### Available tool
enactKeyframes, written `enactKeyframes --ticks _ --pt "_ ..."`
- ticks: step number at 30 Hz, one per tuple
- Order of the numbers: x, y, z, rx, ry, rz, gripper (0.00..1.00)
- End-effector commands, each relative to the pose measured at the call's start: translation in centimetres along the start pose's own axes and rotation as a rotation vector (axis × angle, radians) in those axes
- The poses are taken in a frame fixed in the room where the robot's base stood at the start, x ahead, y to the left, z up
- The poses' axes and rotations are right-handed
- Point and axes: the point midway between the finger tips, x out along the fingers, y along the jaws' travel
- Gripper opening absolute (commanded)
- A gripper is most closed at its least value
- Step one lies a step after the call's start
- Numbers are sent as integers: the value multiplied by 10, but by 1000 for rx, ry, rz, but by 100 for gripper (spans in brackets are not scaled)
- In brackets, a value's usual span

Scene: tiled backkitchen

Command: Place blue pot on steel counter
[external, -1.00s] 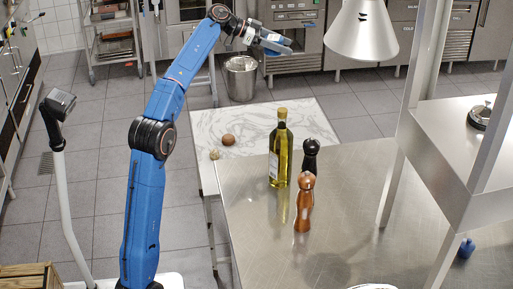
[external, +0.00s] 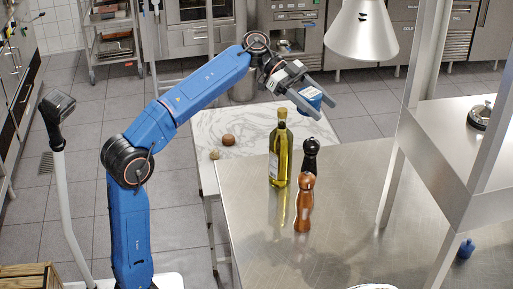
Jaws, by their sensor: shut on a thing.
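The blue pot (external: 310,95) is small in the external view and partly hidden by the gripper fingers. My gripper (external: 326,110) is shut on it and holds it in the air, in the picture above the oil bottle and the black mill. The steel counter (external: 370,220) fills the lower right.
A tall oil bottle (external: 280,155), a black mill (external: 311,157) and a brown mill (external: 304,205) stand on the counter's left part. A marble-topped table (external: 235,120) adjoins it. A lamp (external: 361,30) and a steel shelf (external: 470,130) hang over the right side.

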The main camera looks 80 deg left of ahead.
Motion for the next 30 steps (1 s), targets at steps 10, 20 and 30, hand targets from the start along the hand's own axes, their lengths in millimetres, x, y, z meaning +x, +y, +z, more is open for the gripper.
enactKeyframes --ticks 10,20,30 --pt "60 144 -20 105 6 236 24" --pt "83 257 -19 185 14 420 24" --pt "95 303 4 214 18 499 24"
